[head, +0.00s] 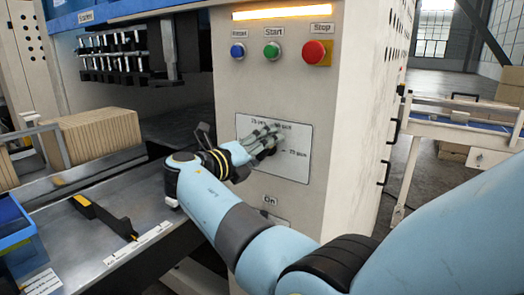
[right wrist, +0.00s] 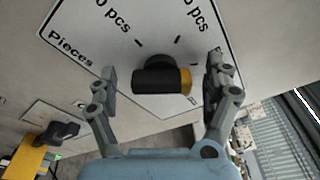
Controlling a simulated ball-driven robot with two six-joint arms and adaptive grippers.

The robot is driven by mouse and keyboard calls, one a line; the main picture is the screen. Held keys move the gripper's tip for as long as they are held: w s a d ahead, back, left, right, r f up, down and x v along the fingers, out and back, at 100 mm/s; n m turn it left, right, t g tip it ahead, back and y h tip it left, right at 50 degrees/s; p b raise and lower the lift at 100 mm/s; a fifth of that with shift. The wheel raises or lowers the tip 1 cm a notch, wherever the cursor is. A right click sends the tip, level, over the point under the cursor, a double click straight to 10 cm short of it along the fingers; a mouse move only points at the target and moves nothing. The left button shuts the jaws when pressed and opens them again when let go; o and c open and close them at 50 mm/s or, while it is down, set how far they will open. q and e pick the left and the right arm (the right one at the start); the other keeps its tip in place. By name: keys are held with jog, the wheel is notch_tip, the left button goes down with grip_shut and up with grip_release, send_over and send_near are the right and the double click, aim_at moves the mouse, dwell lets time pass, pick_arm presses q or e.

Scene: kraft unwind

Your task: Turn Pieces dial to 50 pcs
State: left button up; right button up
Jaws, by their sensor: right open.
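The Pieces dial (right wrist: 155,80) is a black knob with a yellow end, on a white plate (right wrist: 85,30) printed "Pieces" and "pcs". In the right wrist view its yellow end points right. My right gripper (right wrist: 162,74) is open, with one finger on each side of the dial and gaps showing between fingers and knob. In the head view my right gripper (head: 268,138) is in front of the plate (head: 297,130) and mostly hides the dial. The plate's small pcs labels are partly covered. My left gripper is out of view.
Blue (head: 238,51), green (head: 272,51) and red Stop (head: 317,52) buttons sit above the plate. An "On" label (head: 270,200) is below it. A metal table (head: 75,235) with a blue bin (head: 15,232) and stacked cardboard (head: 105,140) lies left.

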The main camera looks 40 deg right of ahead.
jog(key=o, duration=0.3)
jog(key=shift+o, duration=0.2)
jog(key=shift+a, duration=0.1)
